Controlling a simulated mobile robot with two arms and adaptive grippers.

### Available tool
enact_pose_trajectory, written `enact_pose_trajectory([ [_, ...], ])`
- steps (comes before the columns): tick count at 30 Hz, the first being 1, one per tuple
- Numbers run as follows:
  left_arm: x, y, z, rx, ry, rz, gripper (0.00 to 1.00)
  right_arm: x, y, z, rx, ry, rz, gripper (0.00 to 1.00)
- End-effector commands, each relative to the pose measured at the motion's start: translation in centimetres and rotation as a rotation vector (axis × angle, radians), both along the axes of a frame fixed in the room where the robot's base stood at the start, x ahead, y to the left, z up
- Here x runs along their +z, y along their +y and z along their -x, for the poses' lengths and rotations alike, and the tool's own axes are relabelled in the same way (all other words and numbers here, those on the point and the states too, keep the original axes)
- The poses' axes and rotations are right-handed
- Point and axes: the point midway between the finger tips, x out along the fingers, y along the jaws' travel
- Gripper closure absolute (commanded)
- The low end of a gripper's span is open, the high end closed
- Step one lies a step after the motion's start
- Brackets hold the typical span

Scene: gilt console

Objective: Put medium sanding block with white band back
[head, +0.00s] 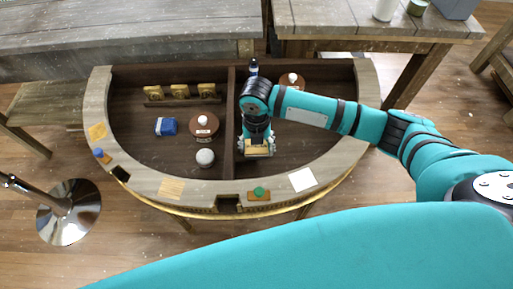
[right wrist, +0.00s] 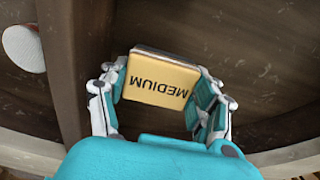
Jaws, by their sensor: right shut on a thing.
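My right gripper (head: 257,143) is shut on a tan sanding block (head: 258,151), over the right compartment of the half-round console, just right of its divider. In the right wrist view the block (right wrist: 160,80) sits between the two fingers of the gripper (right wrist: 158,96); its tan face reads "MEDIUM", upside down in the picture. Several yellow blocks (head: 180,91) stand in a row at the back of the left compartment. My left gripper is not in view.
The left compartment also holds a blue item (head: 166,126), a brown disc with a white top (head: 203,125) and a pale round item (head: 205,157). A wooden divider (head: 230,120) splits the console. A green-knobbed item (head: 259,193) and a white square (head: 302,180) lie on the rim.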

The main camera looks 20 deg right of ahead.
Motion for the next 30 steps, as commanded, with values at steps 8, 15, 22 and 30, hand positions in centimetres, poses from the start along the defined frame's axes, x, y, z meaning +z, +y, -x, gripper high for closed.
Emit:
enact_pose_trajectory([
  [8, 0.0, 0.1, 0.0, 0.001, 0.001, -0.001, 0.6, -2.0, 0.0, 0.0, -0.001, -0.001, 0.0, 0.66],
  [15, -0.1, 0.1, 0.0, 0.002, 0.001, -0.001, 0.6, -2.4, 0.0, 0.0, -0.001, 0.0, 0.0, 0.66],
  [22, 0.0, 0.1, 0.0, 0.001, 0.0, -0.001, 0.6, -2.3, 0.0, 0.0, -0.001, 0.0, 0.0, 0.12],
  [30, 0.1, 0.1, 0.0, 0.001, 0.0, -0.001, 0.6, -2.1, 0.0, 0.0, -0.001, -0.001, 0.0, 0.12],
])
